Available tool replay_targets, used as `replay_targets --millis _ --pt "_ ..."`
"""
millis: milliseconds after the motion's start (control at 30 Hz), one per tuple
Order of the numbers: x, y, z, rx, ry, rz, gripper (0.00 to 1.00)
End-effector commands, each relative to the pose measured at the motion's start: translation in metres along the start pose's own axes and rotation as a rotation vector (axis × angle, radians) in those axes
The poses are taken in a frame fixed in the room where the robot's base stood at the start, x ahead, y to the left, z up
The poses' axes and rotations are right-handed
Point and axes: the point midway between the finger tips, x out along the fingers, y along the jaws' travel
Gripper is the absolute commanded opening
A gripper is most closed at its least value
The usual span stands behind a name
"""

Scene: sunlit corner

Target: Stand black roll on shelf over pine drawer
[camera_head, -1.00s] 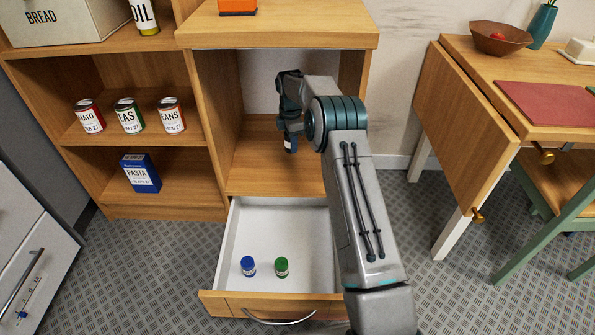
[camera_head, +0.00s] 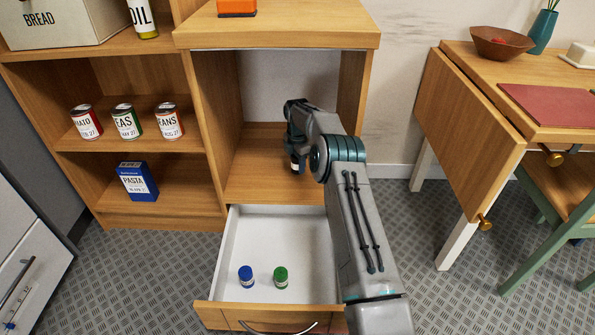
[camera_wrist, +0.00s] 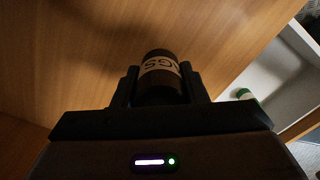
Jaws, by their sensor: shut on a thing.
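My gripper (camera_wrist: 160,92) is shut on the black roll (camera_wrist: 160,60), a dark cylinder with a pale label with partly readable letters. In the head view the roll shows only as a small piece (camera_head: 296,169) below my gripper (camera_head: 297,160), roughly upright. It is inside the open compartment, over or on the wooden shelf (camera_head: 260,160); whether it touches the shelf is not clear. The pine drawer (camera_head: 230,314) below the shelf is pulled open. A blue roll (camera_head: 246,276) and a green roll (camera_head: 280,278) stand in it; the green one also shows in the wrist view (camera_wrist: 244,94).
Side walls (camera_head: 215,110) and a top board (camera_head: 280,30) enclose the compartment; an orange object (camera_head: 237,8) sits on top. Left shelves hold cans (camera_head: 127,122) and a pasta box (camera_head: 138,181). A drop-leaf table (camera_head: 470,130) stands right. Bare shelf lies left of my gripper.

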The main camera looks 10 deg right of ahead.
Motion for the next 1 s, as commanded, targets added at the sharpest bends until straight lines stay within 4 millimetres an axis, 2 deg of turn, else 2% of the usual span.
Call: replay_targets --millis 33,100,500,533,600,867,1000 --pt "0.015 0.000 0.000 0.000 0.001 -0.002 0.14" --pt "0.022 0.000 0.000 0.000 0.000 -0.001 0.14" --pt "0.025 0.000 0.000 0.000 0.000 0.000 0.14" --pt "0.025 0.000 0.000 0.000 0.000 0.000 0.47" --pt "0.025 0.000 0.000 0.000 0.000 0.000 0.61" --pt "0.024 0.000 0.000 0.000 0.000 0.000 0.61" --pt "0.011 0.000 0.000 0.000 0.000 0.001 0.61"
